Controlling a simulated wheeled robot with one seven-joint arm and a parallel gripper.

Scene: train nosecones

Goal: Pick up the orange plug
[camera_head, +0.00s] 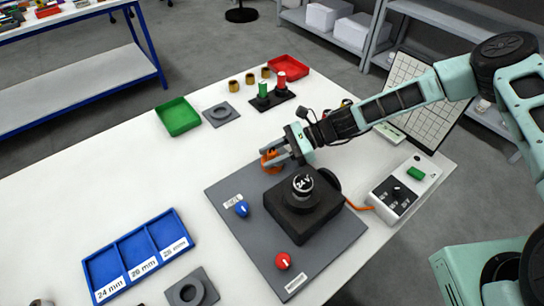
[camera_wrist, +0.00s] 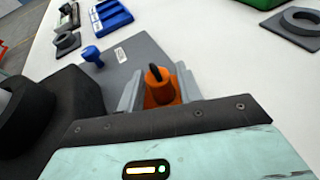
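The orange plug (camera_wrist: 160,92), with a dark tip, is between my gripper's two grey fingers in the wrist view. In the head view the orange plug (camera_head: 270,161) shows at the far corner of the grey board, partly hidden by the fingers. My gripper (camera_head: 273,155) reaches it from the right. In the wrist view my gripper (camera_wrist: 160,85) has a finger on each side of the plug, very close to its sides. I cannot tell whether they press on it.
A black block marked 24V (camera_head: 302,212) stands close by on the grey board (camera_head: 330,262), with a blue knob (camera_head: 242,209) and a red knob (camera_head: 283,261). A white box (camera_head: 405,190) with an orange cable is at the right.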

